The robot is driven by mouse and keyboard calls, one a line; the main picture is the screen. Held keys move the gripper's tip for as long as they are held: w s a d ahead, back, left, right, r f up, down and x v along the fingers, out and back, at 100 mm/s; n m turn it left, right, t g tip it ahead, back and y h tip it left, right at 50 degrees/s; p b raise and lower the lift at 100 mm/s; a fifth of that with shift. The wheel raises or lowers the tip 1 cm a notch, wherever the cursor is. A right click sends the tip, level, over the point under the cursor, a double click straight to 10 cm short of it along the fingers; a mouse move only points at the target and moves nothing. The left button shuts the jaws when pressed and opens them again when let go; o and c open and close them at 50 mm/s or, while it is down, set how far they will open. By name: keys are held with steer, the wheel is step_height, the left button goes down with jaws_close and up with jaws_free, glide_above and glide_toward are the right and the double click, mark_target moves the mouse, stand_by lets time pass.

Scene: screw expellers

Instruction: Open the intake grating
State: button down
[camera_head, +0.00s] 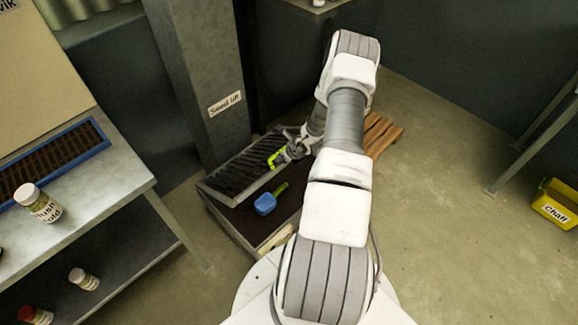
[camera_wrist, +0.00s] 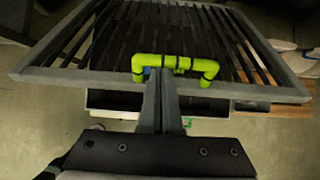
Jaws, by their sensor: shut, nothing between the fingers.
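The intake grating (camera_head: 235,168) is a grey frame with dark bars. It stands tilted up over a dark box (camera_head: 238,240), with a gap open towards me. In the wrist view its bars and front rail (camera_wrist: 250,91) fill the upper part. A yellow-green handle (camera_head: 273,160) sits on its front rail; it also shows in the wrist view (camera_wrist: 205,68). My gripper (camera_head: 281,156) is at this handle. In the wrist view its fingers (camera_wrist: 163,74) are shut together, crossing the front rail with their tips at the handle's left part. Whether they touch it is unclear.
A blue scoop (camera_head: 265,204) with a green handle lies in the box under the grating. The "Seed lift" column (camera_head: 205,70) rises behind. A metal bench (camera_head: 100,180) with jars stands left. A wooden pallet (camera_head: 382,133) lies behind my arm. Floor at right is clear up to a yellow "Chaff" bin (camera_head: 556,205).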

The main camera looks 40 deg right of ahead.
steer(key=w+a+r+b, duration=0.1)
steer(key=w+r, duration=0.3)
steer(key=w, duration=0.5)
steer(key=w+r+b, duration=0.1)
steer(key=w+r, duration=0.4)
steer(key=w, duration=0.4)
steer(key=w+a+r+b, duration=0.1)
steer(key=w+r, duration=0.3)
steer(key=w, duration=0.5)
steer(key=shift+a+r+g+b, duration=0.25)
steer(key=shift+a+g+b, duration=0.05)
steer(key=shift+w, duration=0.1)
steer(key=shift+r, duration=0.1)
